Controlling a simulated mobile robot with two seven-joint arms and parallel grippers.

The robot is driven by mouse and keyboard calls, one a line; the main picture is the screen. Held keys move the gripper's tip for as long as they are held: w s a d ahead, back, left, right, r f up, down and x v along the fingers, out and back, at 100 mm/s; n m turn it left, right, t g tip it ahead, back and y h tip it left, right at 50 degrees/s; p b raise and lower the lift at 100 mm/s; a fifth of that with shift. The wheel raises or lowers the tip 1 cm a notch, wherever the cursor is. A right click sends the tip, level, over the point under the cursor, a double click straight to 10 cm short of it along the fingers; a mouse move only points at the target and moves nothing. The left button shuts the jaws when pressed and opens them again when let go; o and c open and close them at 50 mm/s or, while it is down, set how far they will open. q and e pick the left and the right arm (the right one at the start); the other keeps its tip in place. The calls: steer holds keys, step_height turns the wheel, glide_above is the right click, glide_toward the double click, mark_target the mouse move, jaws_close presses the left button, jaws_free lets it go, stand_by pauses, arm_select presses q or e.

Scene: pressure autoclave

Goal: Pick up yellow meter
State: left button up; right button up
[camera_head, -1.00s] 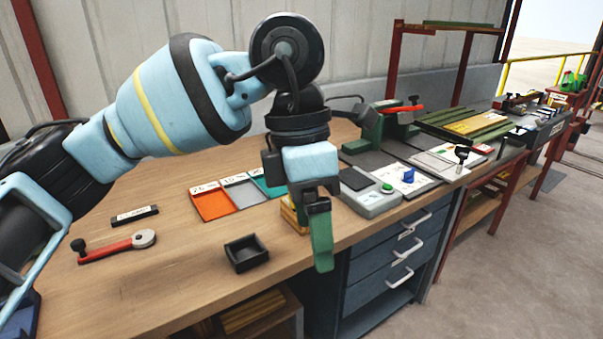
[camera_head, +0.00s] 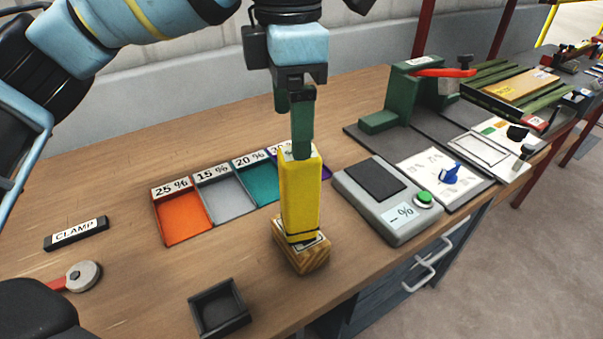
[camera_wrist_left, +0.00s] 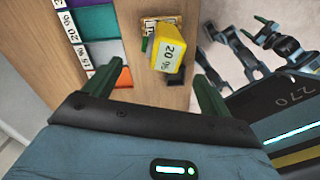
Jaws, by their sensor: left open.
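The yellow meter (camera_head: 300,195) is a tall yellow block standing upright on a small wooden base (camera_head: 302,256) near the front edge of the bench. In the left wrist view the yellow meter (camera_wrist_left: 168,50) shows its top end with a "20 %" label. My left gripper (camera_head: 295,140) is above it, green fingers pointing down; one finger overlaps the meter's top in the head view. In the left wrist view my left gripper (camera_wrist_left: 158,82) has its fingers wide apart with the meter beyond the tips, between their lines. I cannot tell any contact.
Labelled trays, orange (camera_head: 183,217), grey (camera_head: 225,197) and teal (camera_head: 262,182), lie left of the meter. A small black tray (camera_head: 219,308) is at the front. A grey device with a green button (camera_head: 387,200) stands to the right. A "CLAMP" label block (camera_head: 76,233) lies left.

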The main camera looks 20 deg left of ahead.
mark_target(299, 199)
arm_select(q)
steer(key=shift+s+d+f, duration=0.1)
steer(key=shift+s+f, duration=0.15)
steer(key=shift+f, duration=0.35)
step_height(299, 199, down, 6)
steer(key=shift+w+d+f, duration=0.2)
steer(key=shift+w+f, duration=0.05)
steer(key=shift+w, duration=0.2)
